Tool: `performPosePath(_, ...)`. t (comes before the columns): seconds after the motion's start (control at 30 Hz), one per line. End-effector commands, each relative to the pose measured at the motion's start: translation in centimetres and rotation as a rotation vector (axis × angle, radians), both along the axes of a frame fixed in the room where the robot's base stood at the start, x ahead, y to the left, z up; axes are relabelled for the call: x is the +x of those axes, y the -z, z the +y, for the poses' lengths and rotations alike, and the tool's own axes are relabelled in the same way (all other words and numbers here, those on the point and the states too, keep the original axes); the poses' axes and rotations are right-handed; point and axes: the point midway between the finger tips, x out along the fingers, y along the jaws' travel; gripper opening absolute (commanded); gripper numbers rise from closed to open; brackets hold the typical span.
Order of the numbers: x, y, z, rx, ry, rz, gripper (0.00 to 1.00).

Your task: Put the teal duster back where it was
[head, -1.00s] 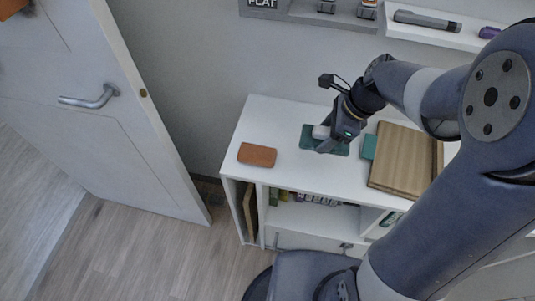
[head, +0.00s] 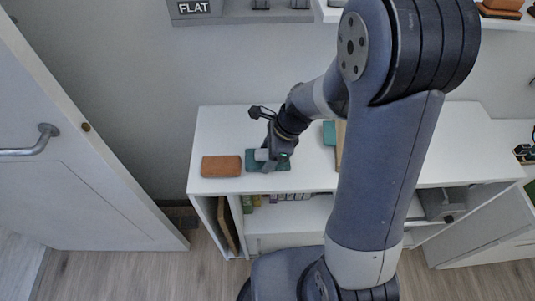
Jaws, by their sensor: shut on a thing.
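The teal duster (head: 282,166) is a flat teal block with a pale part (head: 262,155) on top. My gripper (head: 266,158) is shut on it, over the white desk top (head: 225,130). It is at or just above the surface; I cannot tell whether it touches. An orange-brown block (head: 221,167) lies close to its left, with a narrow gap between. My gripper hides part of the duster.
Another teal item (head: 329,133) lies to the right, beside a wooden board (head: 340,145) mostly hidden by my arm. A grey shelf marked FLAT (head: 195,10) is on the wall. An open door (head: 70,150) stands at left.

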Motion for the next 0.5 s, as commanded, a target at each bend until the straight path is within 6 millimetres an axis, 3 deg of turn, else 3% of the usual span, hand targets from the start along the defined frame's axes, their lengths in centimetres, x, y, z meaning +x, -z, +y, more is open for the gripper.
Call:
performPosePath(0.33, 0.03, 0.43, -0.01, 0.000, -0.001, -0.001, 0.37)
performPosePath(0.37, 0.03, 0.30, 0.00, 0.000, -0.001, -0.001, 0.61)
performPosePath(0.5, 0.02, 0.27, -0.01, 0.000, -0.001, -0.001, 0.72)
